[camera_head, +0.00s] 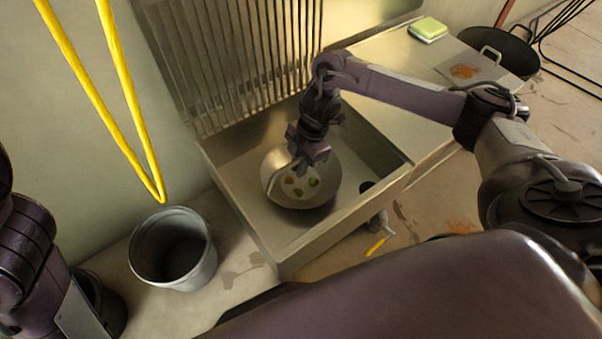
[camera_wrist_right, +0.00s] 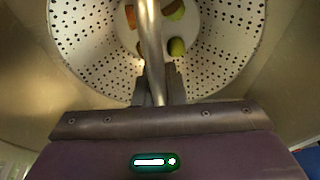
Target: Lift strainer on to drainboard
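The strainer (camera_head: 322,186) is a round metal bowl with a bail handle, inside the sink basin (camera_head: 250,176). Several small orange and green pieces lie in it. In the right wrist view its perforated wall (camera_wrist_right: 85,50) fills the upper part, and the handle bar (camera_wrist_right: 149,30) runs down between my fingertips. My right gripper (camera_head: 303,170) is over the strainer; in the wrist view its fingers (camera_wrist_right: 156,88) are closed around the bar. Whether the strainer touches the sink floor is unclear. The ribbed drainboard (camera_head: 235,60) adjoins the sink's far side. My left gripper is out of view.
The ribbed drainboard looks clear. A flat counter (camera_head: 400,60) at right bears a green sponge (camera_head: 428,28) and a stained board (camera_head: 470,68). A grey bucket (camera_head: 174,248) stands left of the sink, below a hanging yellow hose (camera_head: 85,75). A dark pan (camera_head: 505,50) is at upper right.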

